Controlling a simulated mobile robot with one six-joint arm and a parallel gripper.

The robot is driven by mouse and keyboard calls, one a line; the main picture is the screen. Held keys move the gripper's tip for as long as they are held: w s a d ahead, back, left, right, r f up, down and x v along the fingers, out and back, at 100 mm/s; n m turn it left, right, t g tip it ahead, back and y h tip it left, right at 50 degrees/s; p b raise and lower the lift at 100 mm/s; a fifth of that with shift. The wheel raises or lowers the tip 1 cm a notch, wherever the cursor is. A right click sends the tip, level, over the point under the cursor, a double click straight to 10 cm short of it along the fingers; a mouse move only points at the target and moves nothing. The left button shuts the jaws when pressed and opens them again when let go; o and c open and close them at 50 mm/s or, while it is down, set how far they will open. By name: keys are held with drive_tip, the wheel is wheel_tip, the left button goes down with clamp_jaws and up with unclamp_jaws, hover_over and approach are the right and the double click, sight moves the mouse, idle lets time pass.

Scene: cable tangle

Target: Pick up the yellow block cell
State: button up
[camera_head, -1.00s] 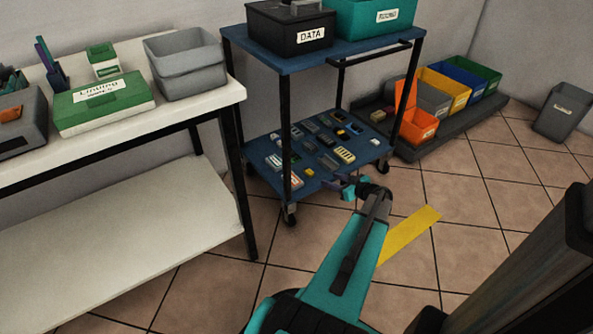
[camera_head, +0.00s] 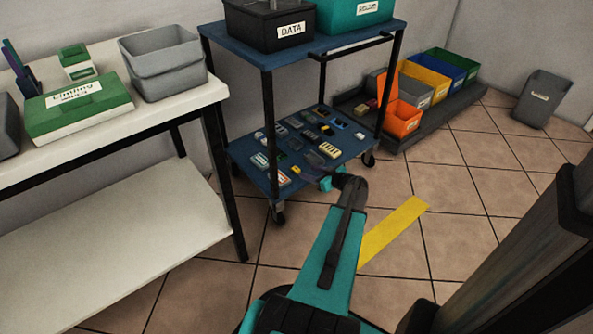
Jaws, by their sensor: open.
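A small bright yellow block (camera_head: 295,169) lies on the lower shelf of the blue cart, near its front edge. A pale yellow ribbed piece (camera_head: 329,150) lies farther right on the same shelf, and a dark piece with some yellow (camera_head: 327,131) lies behind it. I cannot tell for sure which is the yellow block cell. My gripper (camera_head: 314,177) is at the front edge of the lower shelf, to the right of the bright yellow block. It is open, small and partly hidden by my wrist. I see nothing held in it.
Several other small parts crowd the lower shelf (camera_head: 245,150). Dark cart posts and the upper shelf (camera_head: 290,59), carrying a black DATA box (camera_head: 270,28) and a teal box (camera_head: 352,15), frame it. A white workbench (camera_head: 110,205) stands left. Coloured bins (camera_head: 402,118) stand right.

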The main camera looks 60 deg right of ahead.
sight(294, 167)
drive_tip(key=shift+b+x, duration=0.3)
drive_tip(key=shift+x, duration=1.65)
drive_tip(key=shift+w+d+f+b, duration=0.25)
drive_tip(key=shift+w+f+b, duration=0.15)
drive_tip(key=shift+w, duration=0.15)
drive_tip(key=shift+b+x, duration=0.6)
drive_tip(key=shift+x, duration=1.3)
drive_tip(key=shift+r, duration=0.15)
clamp_jaws()
